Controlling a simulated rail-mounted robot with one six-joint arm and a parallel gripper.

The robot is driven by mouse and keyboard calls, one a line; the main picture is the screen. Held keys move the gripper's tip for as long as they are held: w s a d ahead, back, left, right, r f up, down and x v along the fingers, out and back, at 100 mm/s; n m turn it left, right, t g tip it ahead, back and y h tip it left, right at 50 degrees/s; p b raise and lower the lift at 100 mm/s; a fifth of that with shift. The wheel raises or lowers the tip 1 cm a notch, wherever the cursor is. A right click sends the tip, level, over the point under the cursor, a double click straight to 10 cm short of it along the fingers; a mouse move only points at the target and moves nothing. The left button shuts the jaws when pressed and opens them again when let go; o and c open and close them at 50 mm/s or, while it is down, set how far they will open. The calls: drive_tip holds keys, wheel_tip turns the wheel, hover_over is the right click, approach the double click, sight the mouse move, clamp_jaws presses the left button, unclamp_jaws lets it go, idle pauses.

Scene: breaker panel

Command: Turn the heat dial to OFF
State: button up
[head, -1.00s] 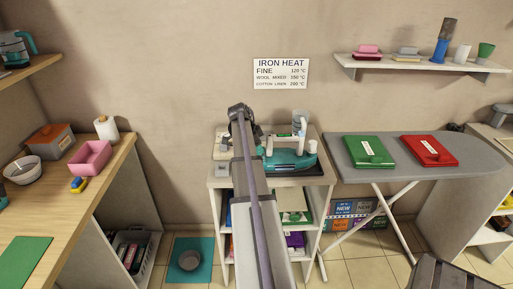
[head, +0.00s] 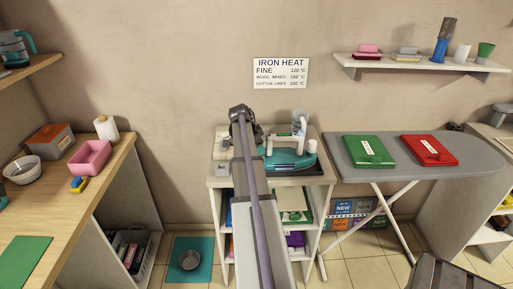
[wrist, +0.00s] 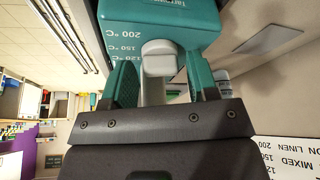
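The teal iron unit (head: 290,161) stands on the small shelf unit in the head view, partly hidden by my arm. In the wrist view the teal body (wrist: 165,18) fills the top, with 200 °C, 150 °C and 120 °C marks on its left side. A pale rounded knob (wrist: 158,58), apparently the heat dial, sits just below that body. My gripper (wrist: 160,78) has its two teal-padded fingers on either side of the knob, with visible gaps, so it looks open. The dial's pointer and any OFF mark cannot be made out.
The shelf unit (head: 323,178) holds the iron. An ironing board (head: 395,151) with a green and a red item stands to its right. A wooden counter (head: 65,205) is at left. An IRON HEAT sign (head: 281,73) hangs on the wall.

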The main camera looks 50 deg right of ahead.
drive_tip(key=shift+o, duration=0.8)
drive_tip(key=p+v, duration=1)
drive_tip(key=shift+a+r, duration=0.2)
drive_tip(key=shift+r, duration=0.15)
